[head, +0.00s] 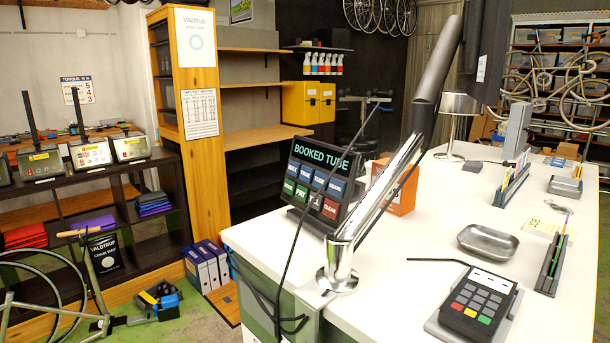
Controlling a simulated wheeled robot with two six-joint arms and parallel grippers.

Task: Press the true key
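A black till (323,184) with sloped keys stands on the near left part of the white counter (415,250). Its screen (321,156) reads "BOOKED TUBE". Below the screen are blue keys (321,181) in an upper row. A lower row has green keys, one reading PAY (301,193), a dark key and a red CLEAR key (331,208). The right edge of the till is close behind a chrome post. Neither of my grippers is in view.
The chrome post (370,205) with a black upper part rises in front of the till's right side. An orange box (403,195) stands behind. A card reader (478,303) and metal dish (487,240) lie to the right.

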